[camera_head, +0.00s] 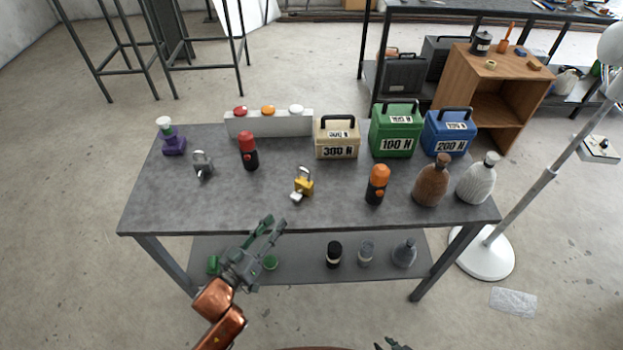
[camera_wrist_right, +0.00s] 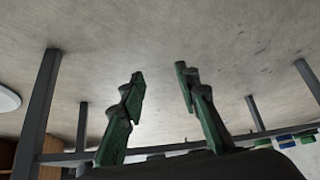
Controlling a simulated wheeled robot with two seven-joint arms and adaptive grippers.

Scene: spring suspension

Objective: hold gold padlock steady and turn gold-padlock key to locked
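The gold padlock (camera_head: 306,187) stands near the middle of the grey table. Its shackle points up, and a small pale key (camera_head: 296,197) sticks out at its front left; whether the key is at locked is too small to tell. My left gripper (camera_head: 274,223) is over the table's front edge, in front and left of the padlock, apart from it. Its fingers are spread and empty. My right gripper (camera_wrist_right: 160,74) is open and empty in the right wrist view, with no padlock in sight there. Only its tip (camera_head: 392,344) shows at the bottom of the head view.
The table (camera_head: 235,200) also carries a silver padlock (camera_head: 203,164), a red-topped canister (camera_head: 249,152), an orange-topped canister (camera_head: 376,186), two bottles (camera_head: 431,183) and weight boxes (camera_head: 395,137). A lower shelf (camera_head: 300,262) holds several items. Bare tabletop surrounds the gold padlock.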

